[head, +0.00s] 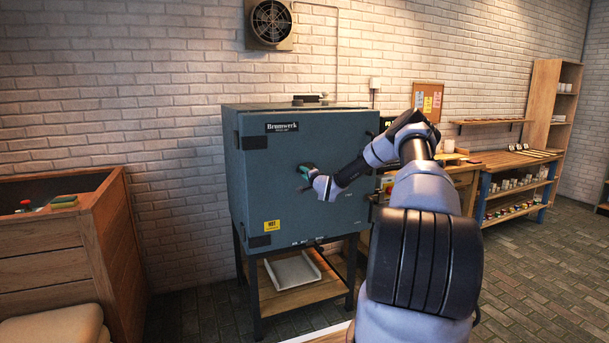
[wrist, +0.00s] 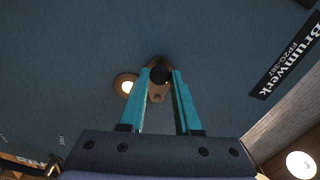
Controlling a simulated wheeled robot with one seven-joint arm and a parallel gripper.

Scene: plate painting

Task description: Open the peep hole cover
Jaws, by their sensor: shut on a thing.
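The kiln (head: 305,170) is a dark blue-grey box on a stand, with its door facing me. In the wrist view, the peep hole cover (wrist: 157,96) is a small tan plate with a dark round knob (wrist: 160,74). A glowing peep hole (wrist: 126,86) with a tan rim shows just left of the cover, at least partly uncovered. My gripper (wrist: 160,72) has teal fingers and is shut on the knob. In the head view, my gripper (head: 307,170) is at the middle of the door and hides the cover.
A wooden crate (head: 70,240) stands left of the kiln. A white tray (head: 292,270) lies on the shelf below it. A workbench (head: 500,160) and shelves (head: 555,100) stand at the right. The floor at the right is clear.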

